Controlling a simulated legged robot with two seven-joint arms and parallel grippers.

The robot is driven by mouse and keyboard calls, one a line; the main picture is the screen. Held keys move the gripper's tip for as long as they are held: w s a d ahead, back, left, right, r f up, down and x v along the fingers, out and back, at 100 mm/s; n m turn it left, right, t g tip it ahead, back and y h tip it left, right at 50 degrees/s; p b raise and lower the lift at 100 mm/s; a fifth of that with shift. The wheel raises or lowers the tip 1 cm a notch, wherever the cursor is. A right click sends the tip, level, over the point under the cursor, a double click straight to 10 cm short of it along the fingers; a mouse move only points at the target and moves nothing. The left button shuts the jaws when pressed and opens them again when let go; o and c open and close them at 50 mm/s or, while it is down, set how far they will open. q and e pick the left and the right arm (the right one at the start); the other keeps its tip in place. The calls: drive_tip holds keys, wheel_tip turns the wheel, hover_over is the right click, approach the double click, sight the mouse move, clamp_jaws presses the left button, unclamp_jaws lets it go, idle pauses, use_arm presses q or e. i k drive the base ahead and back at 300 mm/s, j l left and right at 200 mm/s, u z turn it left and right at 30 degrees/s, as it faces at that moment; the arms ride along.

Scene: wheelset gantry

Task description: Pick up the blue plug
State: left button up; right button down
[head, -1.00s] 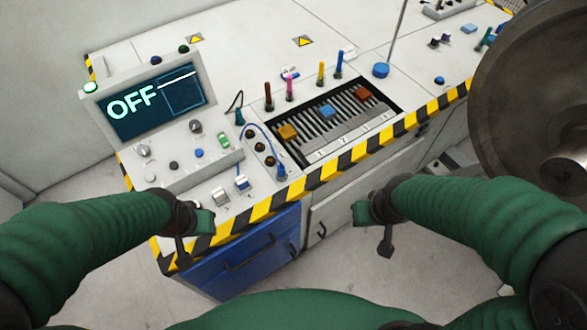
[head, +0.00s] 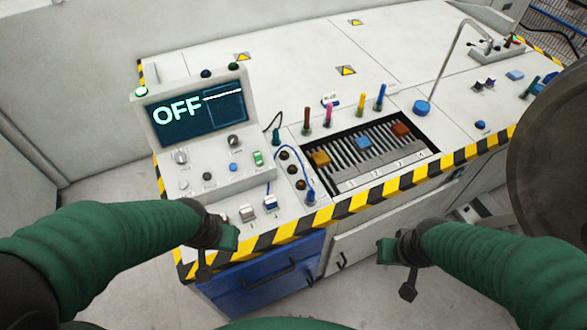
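A blue plug (head: 380,97) stands upright at the right end of a row of coloured plugs behind the slotted panel. Another blue plug-like end (head: 310,196) stands near the front edge, with a blue cable looping up from it to the round sockets (head: 290,169). My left gripper (head: 217,254) is in front of the console's left part, near the striped edge. It looks open and empty. My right gripper (head: 398,268) hangs in front of the cabinet, short of the table edge. It also looks open and empty. Neither gripper touches a plug.
Brown (head: 307,121), pink (head: 328,115) and yellow (head: 361,104) plugs stand beside the blue one. A slotted panel (head: 375,155) with coloured sliders lies in front. A screen (head: 198,110) reads OFF. A thin bent rod (head: 440,70) and a large dark wheel (head: 555,165) are at right.

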sight(311, 193)
drive_tip(key=i+l+u, duration=0.1)
drive_tip(key=u, duration=0.3)
drive_tip(key=i+l+u, duration=0.1)
drive_tip(key=l+u, duration=0.8)
drive_tip(key=u, duration=0.25)
drive_tip(key=l, duration=0.55)
